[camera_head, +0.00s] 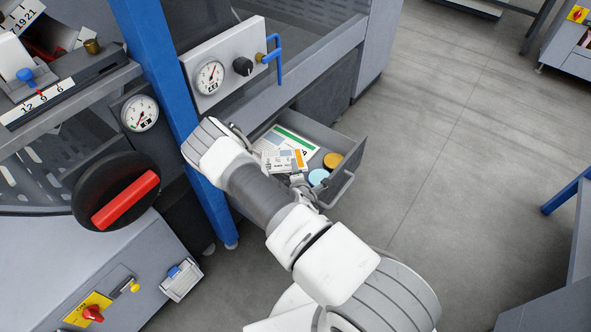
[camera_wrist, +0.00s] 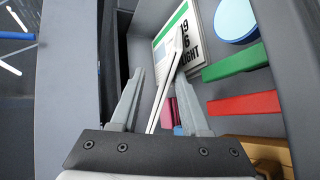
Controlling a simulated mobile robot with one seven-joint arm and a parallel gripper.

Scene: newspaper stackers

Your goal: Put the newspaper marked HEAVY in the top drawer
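An open grey drawer (camera_head: 345,150) juts from the machine in the head view. In it lies a newspaper with a green stripe (camera_head: 297,141); the wrist view shows LIGHT printed on it (camera_wrist: 189,40). A paper with an orange mark (camera_head: 285,160) stands in front of it in the head view; its print is too small to read. My gripper (camera_wrist: 160,82) is down in the drawer with its fingers apart. A thin white sheet, seen nearly edge-on (camera_wrist: 166,85), passes between the fingers with gaps visible beside it. I cannot read any HEAVY mark. My arm hides part of the drawer.
A light blue round item (camera_head: 318,177) and an orange one (camera_head: 333,160) lie in the drawer. Green (camera_wrist: 236,62) and red (camera_wrist: 245,104) bars lie right of my fingers in the wrist view. A blue post (camera_head: 165,80) stands left of the drawer. Open floor lies right.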

